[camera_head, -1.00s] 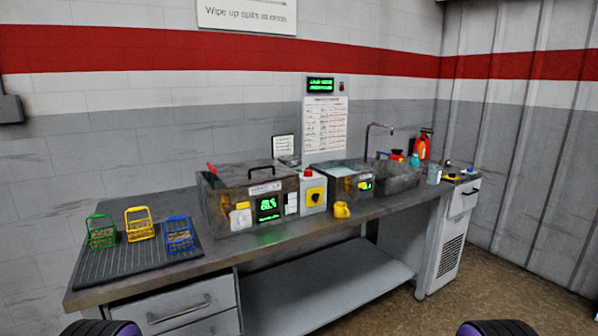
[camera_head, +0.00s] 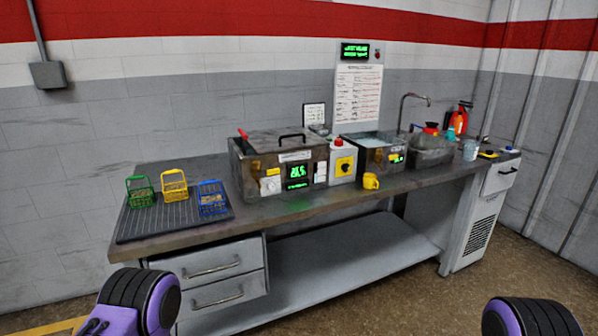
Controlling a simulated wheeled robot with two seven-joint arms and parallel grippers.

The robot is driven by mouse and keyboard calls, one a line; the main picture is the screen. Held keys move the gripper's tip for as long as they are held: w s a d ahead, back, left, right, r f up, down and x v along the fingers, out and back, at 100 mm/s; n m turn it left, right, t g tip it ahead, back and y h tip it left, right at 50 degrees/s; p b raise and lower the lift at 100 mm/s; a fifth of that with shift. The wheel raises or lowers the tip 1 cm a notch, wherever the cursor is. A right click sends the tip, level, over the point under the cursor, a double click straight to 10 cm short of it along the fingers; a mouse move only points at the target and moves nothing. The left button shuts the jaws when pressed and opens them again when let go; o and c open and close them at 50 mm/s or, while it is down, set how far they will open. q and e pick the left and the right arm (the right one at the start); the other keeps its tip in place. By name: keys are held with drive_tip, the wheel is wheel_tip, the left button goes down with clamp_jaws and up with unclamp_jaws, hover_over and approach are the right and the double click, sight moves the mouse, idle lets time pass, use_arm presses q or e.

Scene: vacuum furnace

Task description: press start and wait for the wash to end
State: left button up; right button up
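The washer, a steel box (camera_head: 248,166) with a closed-looking lid (camera_head: 272,143) and black handle, stands on the bench. Its front has a lit green display (camera_head: 297,175), too blurred to read, a white control panel (camera_head: 320,172) beside it and a white knob-like part (camera_head: 270,185) to the left. I cannot tell which control is start. Neither gripper shows. Only purple and black parts of my arms show at the bottom left and bottom right, well in front of the bench and apart from the washer.
Green (camera_head: 141,192), yellow (camera_head: 174,186) and blue (camera_head: 212,198) baskets stand on a black ribbed mat (camera_head: 160,222). A lit green sign (camera_head: 355,51) hangs above. The near floor looks clear.

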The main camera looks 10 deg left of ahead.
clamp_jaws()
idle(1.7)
